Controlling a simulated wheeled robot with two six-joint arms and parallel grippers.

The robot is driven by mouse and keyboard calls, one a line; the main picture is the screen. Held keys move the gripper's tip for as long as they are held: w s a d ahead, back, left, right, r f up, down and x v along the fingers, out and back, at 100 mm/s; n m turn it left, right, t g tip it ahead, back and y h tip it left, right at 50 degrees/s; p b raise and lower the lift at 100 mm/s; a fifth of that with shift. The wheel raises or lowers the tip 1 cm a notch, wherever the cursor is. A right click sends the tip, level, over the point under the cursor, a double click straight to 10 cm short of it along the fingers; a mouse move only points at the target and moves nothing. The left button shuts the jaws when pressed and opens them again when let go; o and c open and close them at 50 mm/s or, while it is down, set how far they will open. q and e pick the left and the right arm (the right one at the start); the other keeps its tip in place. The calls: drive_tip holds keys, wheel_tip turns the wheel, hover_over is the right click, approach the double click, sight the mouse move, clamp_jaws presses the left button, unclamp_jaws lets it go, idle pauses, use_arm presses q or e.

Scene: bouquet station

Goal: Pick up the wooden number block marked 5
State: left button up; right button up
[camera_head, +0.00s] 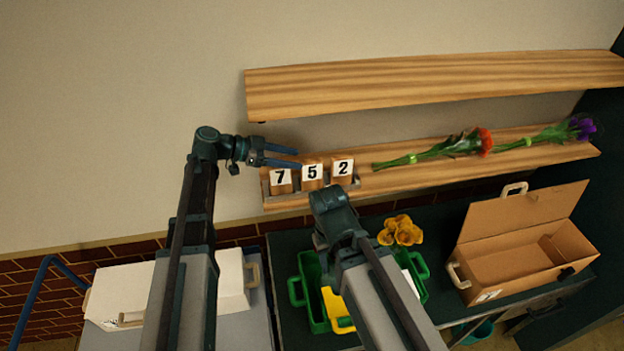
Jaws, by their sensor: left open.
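The wooden number block marked 5 (312,173) stands in a row on the lower wooden shelf, between the block marked 7 (281,178) and the block marked 2 (342,168). My left gripper (297,157) is open, its blue fingers pointing right, just above and behind the blocks marked 7 and 5. It holds nothing that I can see. My right arm rises in the lower middle, its end just below the blocks. Its gripper fingers do not show.
An upper wooden shelf (430,84) overhangs the blocks. Red and purple flower bunches lie on the lower shelf (520,157) to the right. Below are an open cardboard box (500,262), a green crate (311,290), yellow flowers (400,231) and a white box (118,291).

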sight(306, 161)
use_arm(q)
drive_tip(key=shift+w+d+f, duration=0.1)
drive_tip(key=shift+d+f, duration=0.15)
drive_tip(key=shift+d, duration=0.3)
drive_tip(key=shift+b+x, duration=1.1)
drive_tip(key=shift+x, duration=1.5)
clamp_jaws()
